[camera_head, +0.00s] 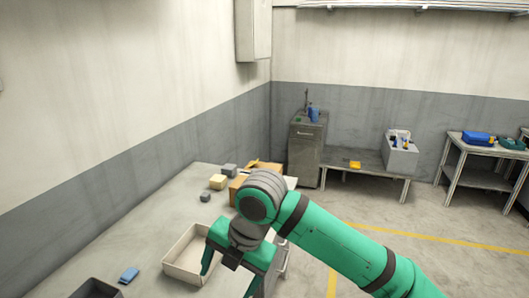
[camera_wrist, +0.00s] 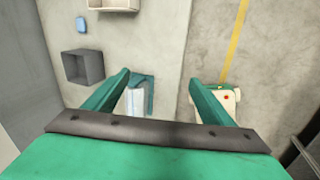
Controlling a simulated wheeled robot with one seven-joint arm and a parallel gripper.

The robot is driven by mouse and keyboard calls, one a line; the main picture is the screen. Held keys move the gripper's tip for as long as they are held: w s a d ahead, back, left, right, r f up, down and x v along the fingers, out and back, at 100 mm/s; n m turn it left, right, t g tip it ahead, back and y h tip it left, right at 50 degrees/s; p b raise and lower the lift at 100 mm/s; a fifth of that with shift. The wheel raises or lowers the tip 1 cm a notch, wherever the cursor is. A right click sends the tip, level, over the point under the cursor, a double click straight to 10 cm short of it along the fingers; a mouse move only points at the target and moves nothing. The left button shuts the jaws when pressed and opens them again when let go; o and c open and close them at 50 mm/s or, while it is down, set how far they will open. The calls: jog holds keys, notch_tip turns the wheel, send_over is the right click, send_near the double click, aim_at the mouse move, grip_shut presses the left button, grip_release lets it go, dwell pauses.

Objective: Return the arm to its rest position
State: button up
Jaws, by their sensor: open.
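My green arm reaches in from the lower right of the head view and bends down at a grey wrist. My gripper (camera_head: 228,286) points downward by the right side of a cream tray (camera_head: 168,266) on the grey table (camera_head: 130,235). In the wrist view my gripper (camera_wrist: 160,80) has its two green fingers spread wide with nothing between them. The table's edge and the floor show below the gap. The gripper hides part of the tray in the head view.
On the table are a blue item (camera_head: 129,274), a dark grey box (camera_head: 96,289), small blocks (camera_head: 217,182) and a brown carton (camera_head: 237,188). In the wrist view the dark box (camera_wrist: 84,67) lies left of the fingers. A cabinet (camera_head: 305,150) and low benches stand behind.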

jog(key=w+a+r+m+t+y, duration=0.1)
jog(key=w+a+m+t+y, duration=0.25)
jog(key=a+m+y, duration=0.35)
jog(key=w+a+r+m+t+y, duration=0.1)
jog(key=w+a+m+t+y, duration=0.1)
jog(key=a+m+t+y, duration=0.5)
jog(key=s+d+f+m+t+h, duration=0.2)
jog(key=s+d+f+m+h, duration=0.1)
jog(key=f, duration=0.4)
jog(key=s+d+f+m+t+h, duration=0.1)
jog(key=s+d+f+m+h, duration=0.3)
jog(key=f+m+h, duration=0.2)
jog(key=s+d+f+m+t+h, duration=0.2)
jog(key=s+d+f+m+h, duration=0.2)
jog(key=f+m, duration=0.4)
jog(key=shift+s+f+t+h, duration=0.2)
jog(key=shift+f+t+h, duration=0.2)
jog(key=shift+f, duration=0.2)
jog(key=s+d+f+h, duration=0.1)
jog(key=s+d, duration=0.2)
jog(key=s, duration=0.5)
jog(key=s+d+f+g+h, duration=0.1)
jog(key=s+d, duration=0.3)
jog(key=s, duration=0.5)
jog(key=s+d+f+g+h, duration=0.1)
jog(key=s+d+f, duration=0.2)
jog(key=s, duration=0.6)
jog(key=shift+s+d+f+m+h, duration=0.3)
jog(key=shift+d+h, duration=0.1)
jog(key=shift+d, duration=0.2)
